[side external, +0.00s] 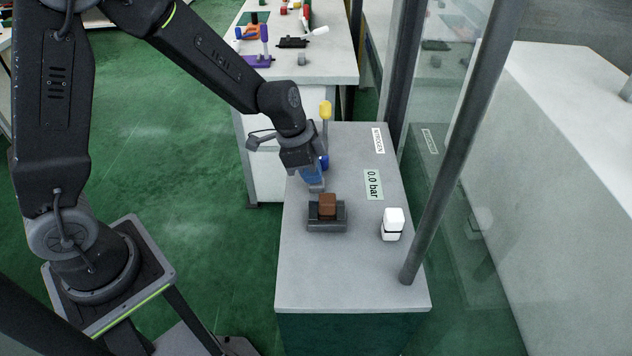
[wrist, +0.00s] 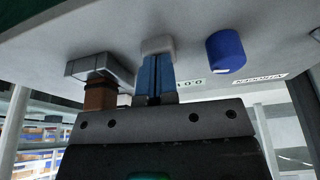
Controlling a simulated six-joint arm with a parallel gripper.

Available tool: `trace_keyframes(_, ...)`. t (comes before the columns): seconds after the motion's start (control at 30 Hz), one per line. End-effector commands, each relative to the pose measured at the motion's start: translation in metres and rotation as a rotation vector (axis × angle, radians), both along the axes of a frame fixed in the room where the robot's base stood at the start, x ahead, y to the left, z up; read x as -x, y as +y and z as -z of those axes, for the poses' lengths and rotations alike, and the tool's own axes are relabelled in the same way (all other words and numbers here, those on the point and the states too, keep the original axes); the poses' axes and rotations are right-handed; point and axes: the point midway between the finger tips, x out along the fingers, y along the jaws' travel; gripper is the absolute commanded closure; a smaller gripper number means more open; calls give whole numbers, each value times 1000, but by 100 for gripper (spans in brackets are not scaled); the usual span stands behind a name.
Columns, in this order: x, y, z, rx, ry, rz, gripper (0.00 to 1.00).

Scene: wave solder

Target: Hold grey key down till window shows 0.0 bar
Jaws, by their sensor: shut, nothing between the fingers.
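My gripper (side external: 314,180) points down at the grey-topped bench, its blue fingers together. In the wrist view the fingertips (wrist: 157,58) meet a pale grey key (wrist: 158,44) and appear to touch it. In the side view this key is mostly hidden by the fingers; how far it is pressed I cannot tell. The window (side external: 373,185) on the bench top reads 0.0 bar. It shows partly behind the fingers in the wrist view (wrist: 191,84).
A brown block on a dark grey base (side external: 327,223) stands close in front of my gripper. A white block (side external: 392,224) is to the right. A blue knob (wrist: 225,51) and a NITROGEN label (side external: 379,140) are nearby. A dark post (side external: 440,170) rises at the bench's right edge.

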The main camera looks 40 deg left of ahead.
Motion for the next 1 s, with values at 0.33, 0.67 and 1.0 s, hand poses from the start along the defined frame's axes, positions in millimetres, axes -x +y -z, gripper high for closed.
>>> trace_keyframes(0.33,0,0,-32,0,-4,0,100)
trace_keyframes(0.67,0,0,-58,0,-1,0,100)
trace_keyframes(1.0,0,0,-60,-1,-1,0,100)
